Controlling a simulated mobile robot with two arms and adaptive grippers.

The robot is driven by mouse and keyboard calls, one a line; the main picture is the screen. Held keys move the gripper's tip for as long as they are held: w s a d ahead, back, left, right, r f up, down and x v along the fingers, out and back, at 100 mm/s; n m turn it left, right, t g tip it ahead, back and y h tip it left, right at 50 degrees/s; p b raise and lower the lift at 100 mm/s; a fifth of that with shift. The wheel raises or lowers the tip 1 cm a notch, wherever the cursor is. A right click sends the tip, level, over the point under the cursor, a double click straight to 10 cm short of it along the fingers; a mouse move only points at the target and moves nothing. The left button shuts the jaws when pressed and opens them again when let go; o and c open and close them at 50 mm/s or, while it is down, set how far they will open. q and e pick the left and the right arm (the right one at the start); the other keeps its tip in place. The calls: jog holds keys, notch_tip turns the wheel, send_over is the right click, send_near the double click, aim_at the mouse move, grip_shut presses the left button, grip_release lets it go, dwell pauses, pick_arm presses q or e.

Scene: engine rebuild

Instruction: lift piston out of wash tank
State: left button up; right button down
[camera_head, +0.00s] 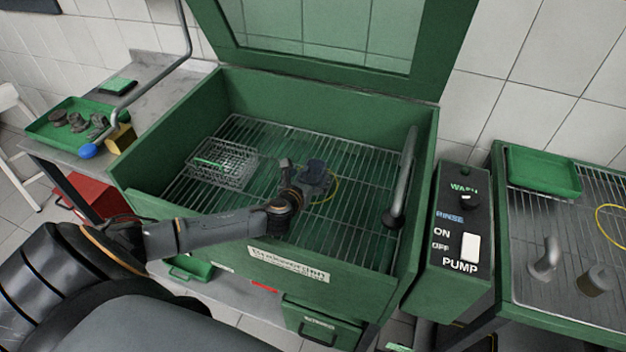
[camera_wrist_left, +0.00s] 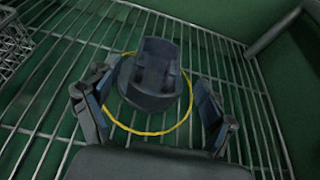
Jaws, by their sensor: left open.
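The dark piston (camera_head: 315,172) is on the wire rack inside the green wash tank (camera_head: 262,240). It also shows in the left wrist view (camera_wrist_left: 153,85), resting on the rack bars within a thin yellow ring (camera_wrist_left: 136,131). The tank's lid (camera_head: 340,30) is raised. My left gripper (camera_head: 301,178) reaches over the tank's front wall to the piston. In the left wrist view its two fingers (camera_wrist_left: 152,103) stand apart on either side of the piston, with visible gaps. The gripper is open and empty. My right gripper is not in view.
A wire basket (camera_head: 222,166) sits on the rack at left, and a grey pipe (camera_head: 402,180) stands along the tank's right side. A control box (camera_head: 462,225) adjoins the tank. The right table (camera_head: 560,290) holds a green tray (camera_head: 543,170) and metal parts.

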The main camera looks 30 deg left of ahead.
aim_at(318, 164)
pick_arm(q)
jog(key=x, duration=0.5)
jog(key=shift+a+r, duration=0.1)
jog(key=shift+s, duration=0.1)
jog(key=c, duration=1.5)
jog(key=shift+r, duration=0.1)
grip_shut()
jog(key=shift+r, duration=0.1)
